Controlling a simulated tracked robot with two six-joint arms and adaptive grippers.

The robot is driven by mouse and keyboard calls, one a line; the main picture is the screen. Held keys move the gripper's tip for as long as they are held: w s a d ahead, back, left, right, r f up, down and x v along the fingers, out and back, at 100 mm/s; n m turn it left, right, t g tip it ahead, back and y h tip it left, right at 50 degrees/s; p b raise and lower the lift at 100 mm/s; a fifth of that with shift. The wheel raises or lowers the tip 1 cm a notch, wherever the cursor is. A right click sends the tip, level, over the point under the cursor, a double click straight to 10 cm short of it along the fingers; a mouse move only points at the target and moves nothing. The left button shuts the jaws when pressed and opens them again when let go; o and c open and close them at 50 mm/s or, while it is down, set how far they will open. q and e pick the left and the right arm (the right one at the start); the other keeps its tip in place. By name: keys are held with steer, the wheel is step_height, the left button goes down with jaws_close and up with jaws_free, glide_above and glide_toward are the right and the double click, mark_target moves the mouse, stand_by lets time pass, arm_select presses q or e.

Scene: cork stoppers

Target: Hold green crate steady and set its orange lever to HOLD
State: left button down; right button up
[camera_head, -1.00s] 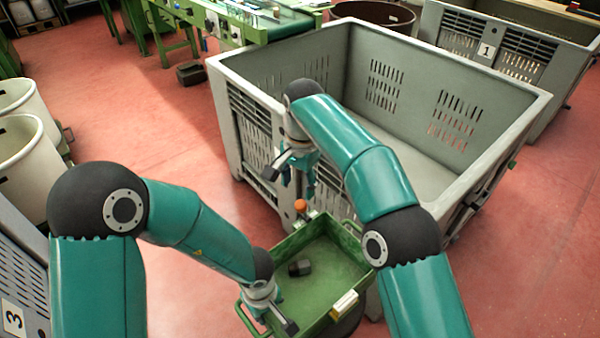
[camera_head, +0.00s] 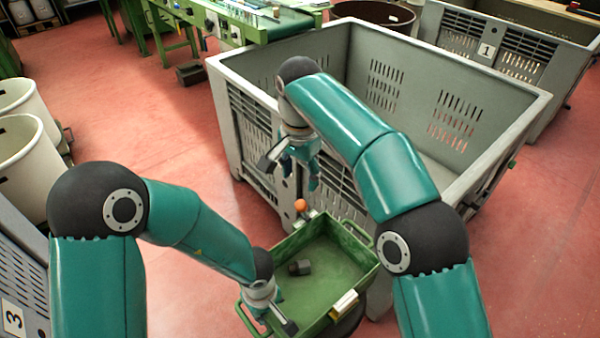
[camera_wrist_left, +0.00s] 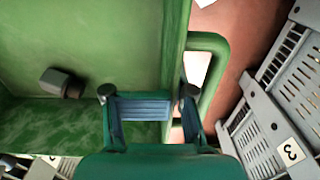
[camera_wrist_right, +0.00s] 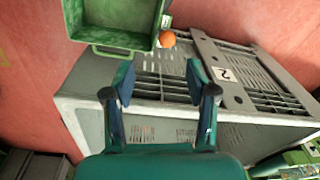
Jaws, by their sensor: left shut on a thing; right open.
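The small green crate (camera_head: 338,250) stands low in front of the big grey bin. My left gripper (camera_wrist_left: 150,96) is shut on the crate's side wall, beside a loop handle, one finger on each side of the wall. The lever's orange knob (camera_head: 300,205) is at the crate's far left corner; it also shows in the right wrist view (camera_wrist_right: 166,39). My right gripper (camera_head: 301,174) is open and empty, above and beyond the knob and apart from it. Its fingers also show in the right wrist view (camera_wrist_right: 160,80). No HOLD mark is readable, so the lever's setting cannot be told.
A dark block (camera_head: 300,268) lies in the crate. The big grey bin (camera_head: 235,75) stands close behind the lever and my right gripper. A bin marked 3 (camera_head: 22,300) is at the left. Red floor is clear between them.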

mark_target(301, 206)
steer(key=c, duration=0.5)
steer(key=a, duration=0.1)
steer(key=a+m+y, duration=0.1)
steer(key=a+f, duration=0.1)
steer(key=shift+s+a+m+y, duration=0.15)
steer(key=shift+s+m+y, duration=0.15)
steer(key=shift+s, duration=0.1)
jaws_close()
steer(key=s+a+f+m+g+y, duration=0.45)
steer(key=s+f+m+y, duration=0.2)
steer(key=m, duration=0.35)
steer(key=w+d+f+m+t+y, duration=0.1)
steer(key=d+f+m+t+y, duration=0.2)
steer(key=d+m, duration=0.6)
steer(key=w+d+f+m+t+y, duration=0.25)
steer(key=d+m, duration=0.35)
steer(key=d, duration=0.5)
steer(key=w+a+f, duration=0.2)
steer(key=w+a, duration=0.2)
steer(key=a, duration=0.5)
steer(key=shift+w+a+f, duration=0.25)
steer(key=shift+f, duration=0.1)
